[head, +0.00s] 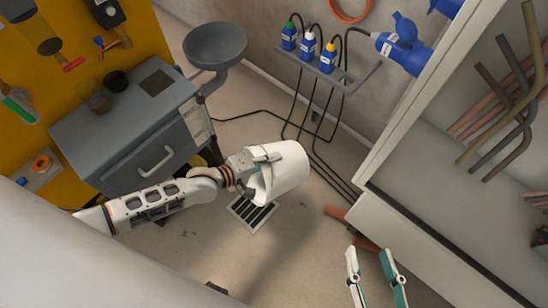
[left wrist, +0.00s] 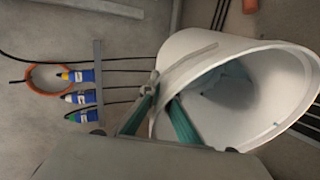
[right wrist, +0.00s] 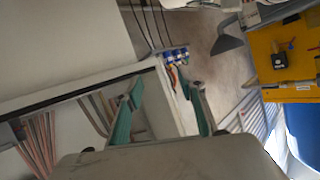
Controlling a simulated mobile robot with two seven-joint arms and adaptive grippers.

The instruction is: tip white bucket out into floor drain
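The white bucket (head: 287,166) is tilted onto its side in the air above the floor drain (head: 243,208). In the head view its mouth faces left, toward my gripper, and the drain's slotted grate shows partly below it. My left gripper (head: 264,157) is shut on the bucket's rim. In the left wrist view the bucket (left wrist: 285,85) shows its open mouth, with a bluish-green patch inside; I cannot tell whether it is liquid. My right gripper (head: 376,277) is open and empty at the lower right, and its spread fingers show in the right wrist view (right wrist: 165,105).
A grey cabinet (head: 130,130) and grey funnel basin (head: 215,45) stand left of the drain. Blue bottles (head: 327,58) sit on a wall shelf, with black hoses running to the floor. A white shelving unit (head: 420,130) with pipes stands right. Orange pieces (head: 360,243) lie on the floor.

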